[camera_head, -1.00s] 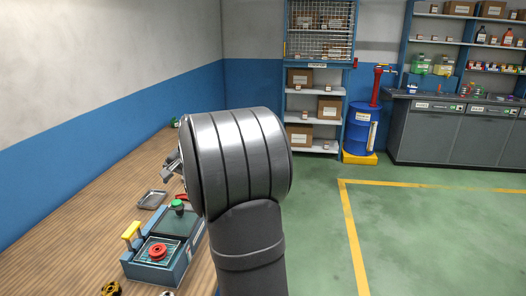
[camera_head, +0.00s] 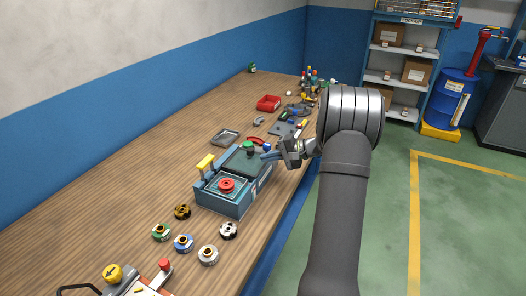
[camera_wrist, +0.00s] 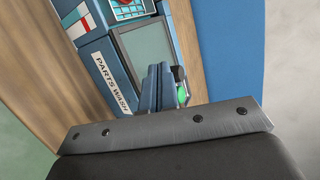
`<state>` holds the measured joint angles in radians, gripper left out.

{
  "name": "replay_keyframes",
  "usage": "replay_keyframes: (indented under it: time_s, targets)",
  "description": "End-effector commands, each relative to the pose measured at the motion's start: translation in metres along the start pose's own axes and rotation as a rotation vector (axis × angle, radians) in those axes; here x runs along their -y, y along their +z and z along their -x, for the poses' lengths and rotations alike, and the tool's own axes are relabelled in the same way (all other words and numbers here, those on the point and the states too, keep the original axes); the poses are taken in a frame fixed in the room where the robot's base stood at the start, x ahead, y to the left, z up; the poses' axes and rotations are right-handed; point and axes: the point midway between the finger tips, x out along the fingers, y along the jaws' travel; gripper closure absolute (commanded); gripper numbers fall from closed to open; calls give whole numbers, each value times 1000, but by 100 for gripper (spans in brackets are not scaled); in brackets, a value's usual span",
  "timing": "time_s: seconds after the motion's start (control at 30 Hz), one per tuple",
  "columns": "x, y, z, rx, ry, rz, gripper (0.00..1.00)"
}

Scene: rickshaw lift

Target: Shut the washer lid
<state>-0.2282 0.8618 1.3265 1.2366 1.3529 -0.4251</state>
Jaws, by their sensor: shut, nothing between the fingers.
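The parts washer (camera_head: 226,204) is a blue-grey box on the bench, with a "PARTS WASH" label on its side in the wrist view (camera_wrist: 112,82). Its near part is uncovered and shows a red wheel-like part (camera_head: 227,185) in a basket. The grey-green lid panel (camera_head: 238,162) lies over the far part, with a green knob (camera_head: 248,147) at its far end. My gripper (camera_head: 268,156) is shut and empty at the washer's far right side, close to the knob. In the wrist view its blue fingers (camera_wrist: 160,82) overlap the panel's edge, beside the partly hidden knob (camera_wrist: 182,95). I cannot tell whether they touch.
A yellow handle (camera_head: 206,162) stands on the washer's left side. Several round parts (camera_head: 184,243) lie nearer on the bench. A metal tray (camera_head: 225,137), a red bin (camera_head: 268,103) and tools lie farther back. The bench's right edge runs under my arm.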

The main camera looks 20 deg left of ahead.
Motion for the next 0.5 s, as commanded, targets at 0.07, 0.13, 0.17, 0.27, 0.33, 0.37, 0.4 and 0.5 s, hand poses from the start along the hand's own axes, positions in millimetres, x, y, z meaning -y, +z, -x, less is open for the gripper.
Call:
replay_keyframes:
  time_s: [0.07, 0.13, 0.17, 0.27, 0.33, 0.37, 0.4, 0.5]
  targets:
    - [-12, -11, 8, -30, -101, 9, 100]
    - [-19, -21, 16, -65, -185, 28, 100]
    - [-23, -24, 19, -81, -219, 36, 100]
    - [-32, -36, 32, -141, -316, 65, 100]
    - [-38, -43, 39, -178, -365, 82, 100]
    - [-39, -45, 42, -191, -380, 88, 100]
    - [-41, -47, 44, -204, -395, 94, 100]
    - [-41, -50, 44, -220, -414, 104, 100]
